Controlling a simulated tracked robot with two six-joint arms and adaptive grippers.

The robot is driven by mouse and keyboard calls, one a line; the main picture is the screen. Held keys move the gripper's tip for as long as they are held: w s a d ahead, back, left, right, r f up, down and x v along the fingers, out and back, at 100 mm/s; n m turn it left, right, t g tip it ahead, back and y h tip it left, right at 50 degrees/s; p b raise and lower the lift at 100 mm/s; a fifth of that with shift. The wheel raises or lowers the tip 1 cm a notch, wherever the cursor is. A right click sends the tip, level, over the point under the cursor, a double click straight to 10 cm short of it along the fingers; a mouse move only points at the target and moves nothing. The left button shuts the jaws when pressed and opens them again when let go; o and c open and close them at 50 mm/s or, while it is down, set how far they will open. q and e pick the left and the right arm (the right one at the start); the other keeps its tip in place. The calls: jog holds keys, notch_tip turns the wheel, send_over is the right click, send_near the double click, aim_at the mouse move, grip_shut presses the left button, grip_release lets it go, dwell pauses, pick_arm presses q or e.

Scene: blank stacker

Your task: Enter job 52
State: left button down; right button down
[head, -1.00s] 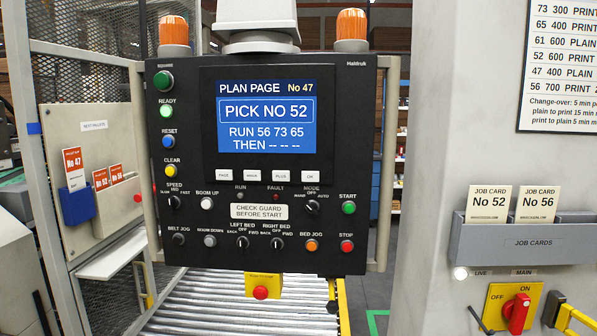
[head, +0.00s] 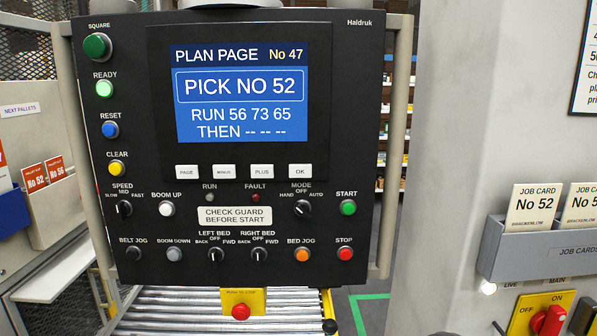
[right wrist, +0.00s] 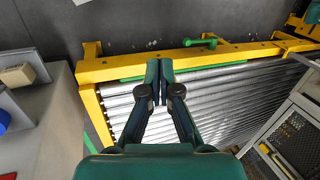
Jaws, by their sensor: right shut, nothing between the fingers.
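The control panel (head: 350,110) fills the middle of the head view. Its blue screen (head: 240,95) reads PLAN PAGE No 47, PICK NO 52, RUN 56 73 65, THEN with blanks. Under the screen are white keys: PAGE (head: 187,172), MINUS (head: 224,172), PLUS (head: 262,172) and OK (head: 300,171). The job card No 52 (head: 533,207) stands in the grey card holder (head: 545,248) at right. My right gripper (right wrist: 158,65) shows in the right wrist view, fingers together and empty, above the roller bed (right wrist: 205,90). Neither gripper shows in the head view.
The green READY lamp (head: 104,89) is lit. START (head: 348,207) and STOP (head: 345,254) buttons sit at the panel's right. A yellow box with a red button (head: 240,311) is below the panel. A yellow rail (right wrist: 220,55) edges the rollers.

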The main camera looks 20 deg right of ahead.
jog(key=w+r+n+t+p, duration=0.25)
jog(key=w+r+t, duration=0.25)
jog(key=w+r, duration=2)
notch_tip(320, 180, up, 24)
jog(key=w+n+t, duration=0.1)
jog(key=w+t, duration=0.1)
jog(key=t, duration=0.1)
jog(key=s+d+r+t, duration=0.1)
jog(key=s+r, duration=0.2)
jog(key=r, duration=0.6)
jog(key=s+d+r+t, duration=0.1)
jog(key=s+d+r, duration=0.1)
jog(key=r, duration=0.7)
jog(key=shift+s+d+r+t+y, duration=0.15)
jog(key=shift+s+r+t+y, duration=0.2)
jog(key=shift+s, duration=0.25)
